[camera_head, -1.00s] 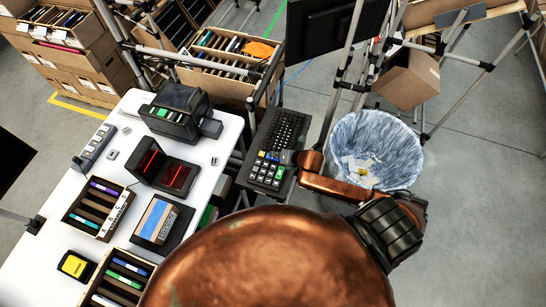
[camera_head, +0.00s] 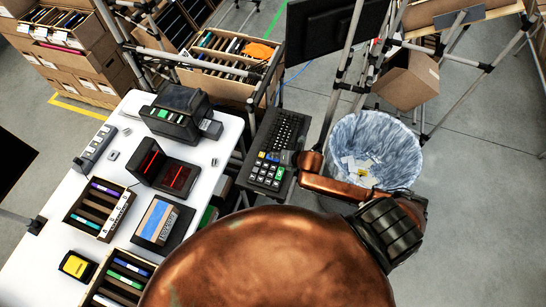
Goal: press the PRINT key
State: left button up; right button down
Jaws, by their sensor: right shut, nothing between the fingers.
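A black keyboard (camera_head: 287,131) lies on a dark stand right of the white table. The keypad (camera_head: 266,171) at its near end has pale, yellow, blue and green keys. The lettering is too small to read, so I cannot tell which key is PRINT. My right gripper (camera_head: 286,158) is shut and empty, its dark tip over the keypad's right side. I cannot tell whether it touches a key. A black printer (camera_head: 174,108) with a green-lit panel stands on the table, with a small pale piece (camera_head: 207,126) at its right side. My left gripper is not in view.
The white table (camera_head: 222,152) holds a red-lit scanner (camera_head: 167,168), a tablet (camera_head: 161,220) and trays of coloured items. A bin with a bluish liner (camera_head: 398,140) stands right of the keyboard. A monitor (camera_head: 325,25) and metal poles stand behind.

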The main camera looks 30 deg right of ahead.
aim_at(274, 159)
jog(key=shift+r, duration=0.45)
jog(key=shift+p, duration=0.3)
notch_tip(274, 159, up, 5)
jog(key=p, duration=0.5)
dwell(0.4)
